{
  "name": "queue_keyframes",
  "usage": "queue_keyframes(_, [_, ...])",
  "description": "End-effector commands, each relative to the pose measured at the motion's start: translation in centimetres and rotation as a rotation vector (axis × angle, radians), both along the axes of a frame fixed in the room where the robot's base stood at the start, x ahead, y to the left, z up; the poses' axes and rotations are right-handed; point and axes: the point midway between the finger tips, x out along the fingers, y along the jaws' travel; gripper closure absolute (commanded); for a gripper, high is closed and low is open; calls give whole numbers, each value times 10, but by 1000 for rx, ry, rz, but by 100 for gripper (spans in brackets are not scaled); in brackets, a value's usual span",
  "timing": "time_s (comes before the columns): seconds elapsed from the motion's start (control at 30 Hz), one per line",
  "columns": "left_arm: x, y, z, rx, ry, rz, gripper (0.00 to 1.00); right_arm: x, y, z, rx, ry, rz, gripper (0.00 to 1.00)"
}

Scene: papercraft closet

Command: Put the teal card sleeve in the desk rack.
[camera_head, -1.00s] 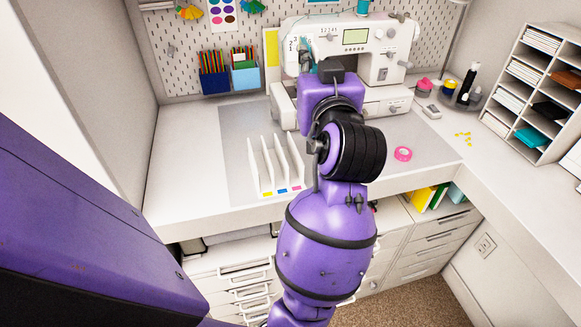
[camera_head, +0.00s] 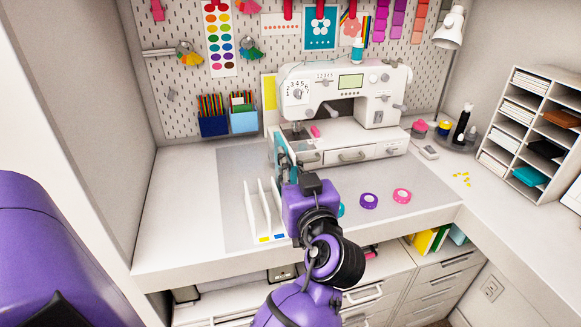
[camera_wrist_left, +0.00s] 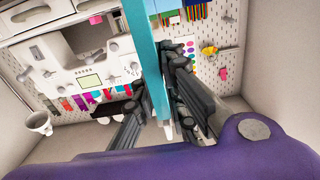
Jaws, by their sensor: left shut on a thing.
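The teal card sleeve (camera_head: 281,148) is held upright in my left gripper (camera_head: 285,168), seen nearly edge-on in the head view. The left wrist view shows the sleeve (camera_wrist_left: 148,55) as a long teal strip between the fingers of my left gripper (camera_wrist_left: 168,112), which is shut on it. The white desk rack (camera_head: 251,208) has upright dividers and small coloured labels along its front. It stands on the desk just left of and nearer than the sleeve; my arm hides its right part. I cannot tell the sleeve's height above the desk. My right gripper is not in view.
A white sewing machine (camera_head: 345,92) stands behind the gripper. A purple tape roll (camera_head: 369,201) and a pink one (camera_head: 402,195) lie to the right. A white paper sorter (camera_head: 530,130) stands far right. The grey mat (camera_head: 232,185) is bare left of the rack.

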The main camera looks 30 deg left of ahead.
Motion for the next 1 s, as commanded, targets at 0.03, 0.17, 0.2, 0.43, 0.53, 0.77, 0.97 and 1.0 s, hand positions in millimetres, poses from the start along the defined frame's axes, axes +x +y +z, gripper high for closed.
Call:
queue_keyframes(0.03, [0,0,2,1,-3,-1,100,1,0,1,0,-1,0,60])
queue_keyframes(0.17, [0,0,2,1,-3,-1,100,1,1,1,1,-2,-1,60])
queue_keyframes(0.2, [0,0,1,2,-3,-1,100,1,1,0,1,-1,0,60])
queue_keyframes(0.43, [0,0,-2,0,-1,0,72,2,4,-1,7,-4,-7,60])
queue_keyframes(0.53, [0,0,-2,0,-1,0,70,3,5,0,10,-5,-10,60])
queue_keyframes(0.77, [0,0,0,0,-1,0,70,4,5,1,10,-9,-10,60])
queue_keyframes(0.97, [1,1,2,0,-1,-1,70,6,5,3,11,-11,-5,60])
queue_keyframes(1.0, [2,1,1,-1,-1,-2,70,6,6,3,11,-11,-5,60])
